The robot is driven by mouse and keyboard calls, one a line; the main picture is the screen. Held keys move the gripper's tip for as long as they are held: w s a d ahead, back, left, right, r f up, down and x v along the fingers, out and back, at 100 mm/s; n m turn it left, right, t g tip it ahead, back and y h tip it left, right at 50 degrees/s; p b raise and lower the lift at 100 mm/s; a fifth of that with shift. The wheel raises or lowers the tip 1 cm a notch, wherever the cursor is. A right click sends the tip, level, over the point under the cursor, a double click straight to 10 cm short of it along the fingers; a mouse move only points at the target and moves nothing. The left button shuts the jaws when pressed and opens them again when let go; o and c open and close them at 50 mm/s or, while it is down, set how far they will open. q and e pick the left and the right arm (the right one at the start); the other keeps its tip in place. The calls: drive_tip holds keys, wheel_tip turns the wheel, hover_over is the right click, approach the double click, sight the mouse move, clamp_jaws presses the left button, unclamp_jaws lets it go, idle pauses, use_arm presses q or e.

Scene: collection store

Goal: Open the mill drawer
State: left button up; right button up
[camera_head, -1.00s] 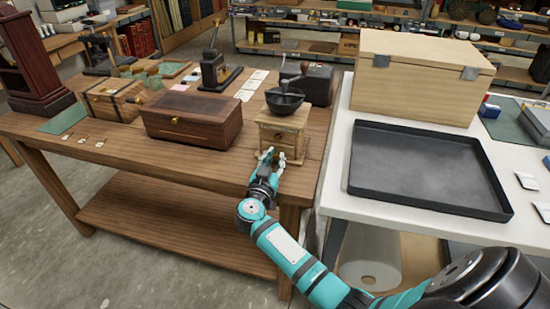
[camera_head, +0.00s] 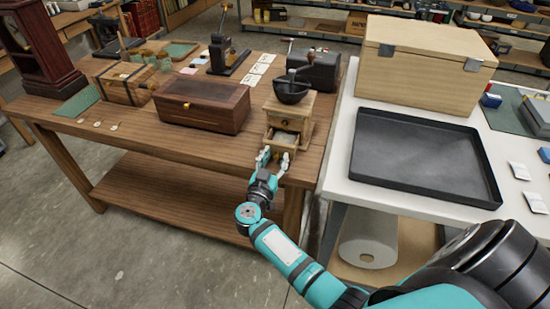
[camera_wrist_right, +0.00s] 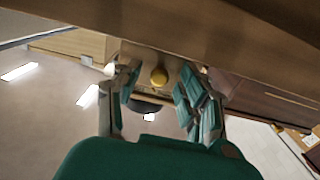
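The wooden mill (camera_head: 291,108), with a dark bowl and crank on top, stands near the right end of the brown table. Its drawer (camera_head: 284,143) is pulled out at the front, and its inside shows from above. My right gripper (camera_head: 273,161) is in front of the drawer, with its fingers spread. In the right wrist view, the brass drawer knob (camera_wrist_right: 159,77) shows between the open fingers (camera_wrist_right: 157,98), with gaps on both sides. My left gripper is not in view.
A dark red-brown chest (camera_head: 203,104) stands left of the mill. A black tray (camera_head: 425,190) lies on the white table at right, with a large pale wooden box (camera_head: 425,75) behind it. The brown table's front edge (camera_head: 170,155) is clear.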

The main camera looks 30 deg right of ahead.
drive_tip(key=shift+s+a+f, duration=0.1)
drive_tip(key=shift+s, duration=0.05)
drive_tip(key=v, duration=1.1)
drive_tip(key=shift+s+a, duration=0.2)
drive_tip(key=shift+a, duration=0.1)
